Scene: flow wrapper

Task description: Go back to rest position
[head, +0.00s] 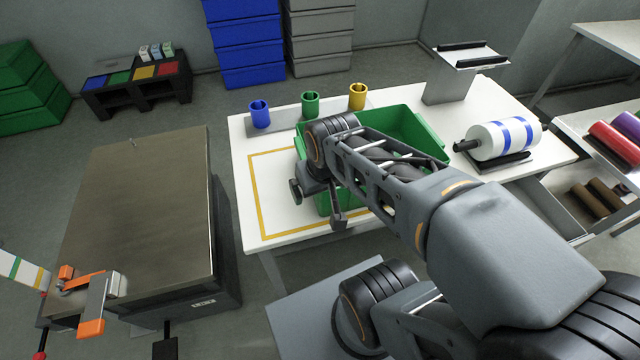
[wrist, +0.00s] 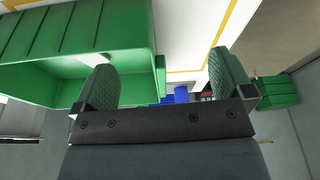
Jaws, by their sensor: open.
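My gripper (head: 317,205) hangs over the white table (head: 290,232) in the head view, at the near left side of a green bin (head: 425,128). My arm crosses in front of the bin and hides part of it. In the wrist view my gripper (wrist: 163,78) is open, its two green ridged pads wide apart with nothing between them. The green bin (wrist: 120,25) fills the upper left there, partly behind the left finger.
Blue (head: 259,114), green (head: 310,104) and yellow (head: 357,96) cups line the table's back edge. A white roll with blue bands (head: 503,138) sits at right. A brown-topped cabinet (head: 135,215) stands left, with open floor between it and the back crates.

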